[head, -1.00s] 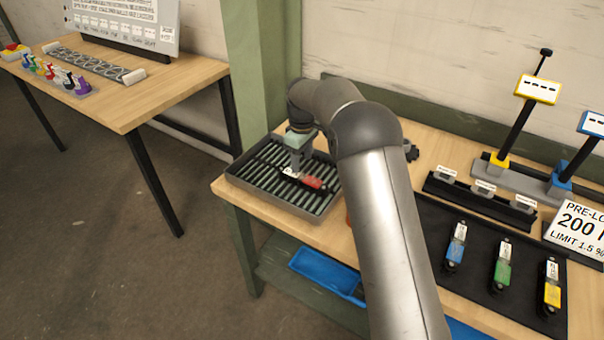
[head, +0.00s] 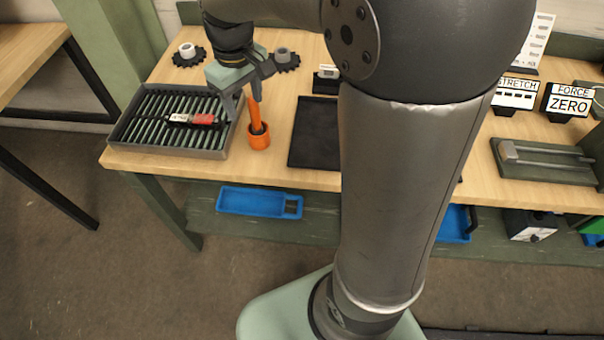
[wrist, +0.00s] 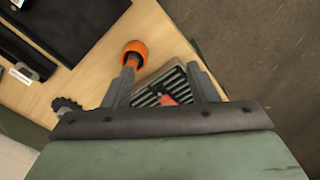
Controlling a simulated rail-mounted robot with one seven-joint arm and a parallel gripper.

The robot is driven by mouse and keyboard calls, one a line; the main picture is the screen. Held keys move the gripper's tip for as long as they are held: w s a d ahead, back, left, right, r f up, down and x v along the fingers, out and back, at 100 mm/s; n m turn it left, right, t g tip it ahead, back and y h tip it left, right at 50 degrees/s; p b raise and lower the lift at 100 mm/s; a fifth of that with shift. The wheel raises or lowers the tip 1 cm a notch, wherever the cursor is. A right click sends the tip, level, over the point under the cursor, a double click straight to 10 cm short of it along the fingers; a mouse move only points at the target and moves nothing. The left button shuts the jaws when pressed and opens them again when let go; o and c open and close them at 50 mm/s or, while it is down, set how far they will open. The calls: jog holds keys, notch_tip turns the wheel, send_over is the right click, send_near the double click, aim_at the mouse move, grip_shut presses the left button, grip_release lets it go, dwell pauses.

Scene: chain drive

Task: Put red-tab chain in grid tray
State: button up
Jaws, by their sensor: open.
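The red-tab chain (head: 203,119) lies in the grid tray (head: 118,132), across its green slats. The chain is dark, with a white label and a red tab. My gripper (head: 240,108) is up over the tray's right side, apart from the chain. In the wrist view the two fingers (wrist: 160,86) are spread with nothing between them. The red tab (wrist: 168,100) and part of the tray (wrist: 150,76) show beyond the fingers. The rest of the chain is hidden in that view.
An orange cup with an orange handle (head: 259,137) stands right of the tray, close to my gripper. Two dark sprockets (head: 187,54) are behind. A black mat (head: 314,135) lies further right. Blue bins (head: 252,203) sit on the shelf below. My arm hides much of the bench.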

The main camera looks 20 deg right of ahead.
jog(key=s+d+f+m, duration=0.2)
jog(key=s, duration=0.7)
jog(key=s+d+f+m, duration=0.2)
jog(key=s, duration=0.8)
jog(key=shift+d+f+m, duration=0.2)
jog(key=shift+f+m, duration=0.2)
